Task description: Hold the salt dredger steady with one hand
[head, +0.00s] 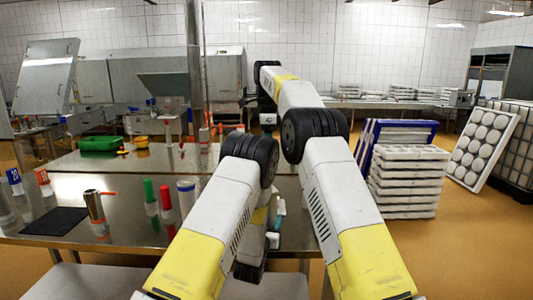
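A shiny metal cylinder (95,206) stands upright on the steel table at the left, beside a dark mat; it may be the salt dredger, but I cannot tell for sure. Neither gripper touches it. My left arm (215,235) comes in from the lower left, bends at a dark joint and folds down behind itself, so its gripper is hidden. My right arm (340,200) reaches up and forward, and its end (268,118) hangs over the far side of the table. Its fingers are too small to read.
Stacked white moulds (408,185) stand on the floor at right.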

